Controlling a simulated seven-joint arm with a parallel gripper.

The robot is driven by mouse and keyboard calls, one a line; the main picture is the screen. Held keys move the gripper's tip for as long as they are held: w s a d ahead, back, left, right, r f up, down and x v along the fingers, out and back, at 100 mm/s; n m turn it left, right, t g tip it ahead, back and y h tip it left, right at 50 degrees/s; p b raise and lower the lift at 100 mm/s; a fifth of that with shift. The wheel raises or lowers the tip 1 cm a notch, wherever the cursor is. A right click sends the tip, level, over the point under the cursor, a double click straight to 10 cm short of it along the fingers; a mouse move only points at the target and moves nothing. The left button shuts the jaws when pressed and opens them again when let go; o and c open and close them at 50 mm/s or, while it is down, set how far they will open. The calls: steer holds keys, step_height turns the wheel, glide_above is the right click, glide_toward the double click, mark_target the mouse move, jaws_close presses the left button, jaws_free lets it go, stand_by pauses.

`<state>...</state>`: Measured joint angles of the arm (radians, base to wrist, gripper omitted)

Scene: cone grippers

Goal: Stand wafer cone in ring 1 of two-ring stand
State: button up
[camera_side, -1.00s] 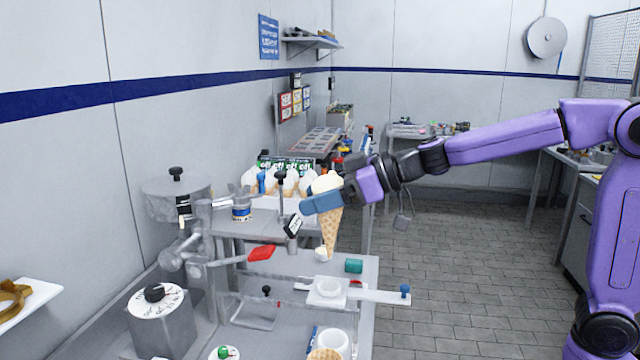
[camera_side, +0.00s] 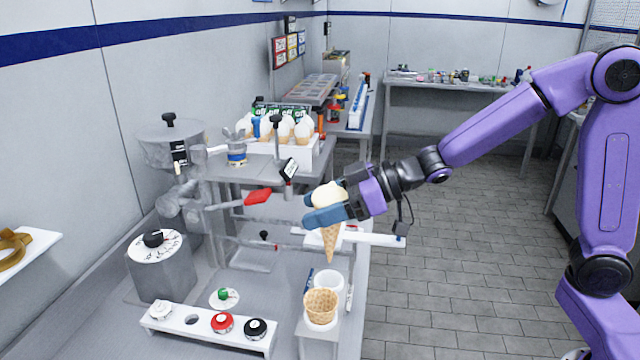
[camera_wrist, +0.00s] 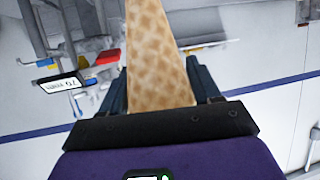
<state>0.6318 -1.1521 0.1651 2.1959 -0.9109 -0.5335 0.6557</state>
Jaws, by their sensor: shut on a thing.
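My gripper (camera_side: 328,205) is shut on a wafer cone (camera_side: 330,238) topped with cream-coloured ice cream. The cone hangs nearly upright, tip down. In the wrist view the cone's waffle side (camera_wrist: 156,60) fills the space between the two blue fingers. The two-ring stand (camera_side: 318,345) is below, at the bottom centre of the side view. Its rear white ring (camera_side: 328,281) looks empty. Its front ring holds another wafer cone (camera_side: 320,306) with no ice cream showing. The held cone's tip appears just above the rear ring, apart from it; the exact height is hard to tell.
A rack with several ice-cream cones (camera_side: 284,132) stands behind. A dispensing machine with a red handle (camera_side: 258,197) is left of my gripper. A white bar with coloured knobs (camera_side: 210,328) lies front left.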

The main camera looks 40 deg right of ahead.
steer(key=shift+f, duration=0.45)
steer(key=shift+f, duration=2)
step_height(320, 180, down, 7)
stand_by(2.6)
steer(key=shift+f, duration=1.15)
steer(key=o, duration=0.8)
steer(key=shift+d, duration=0.1)
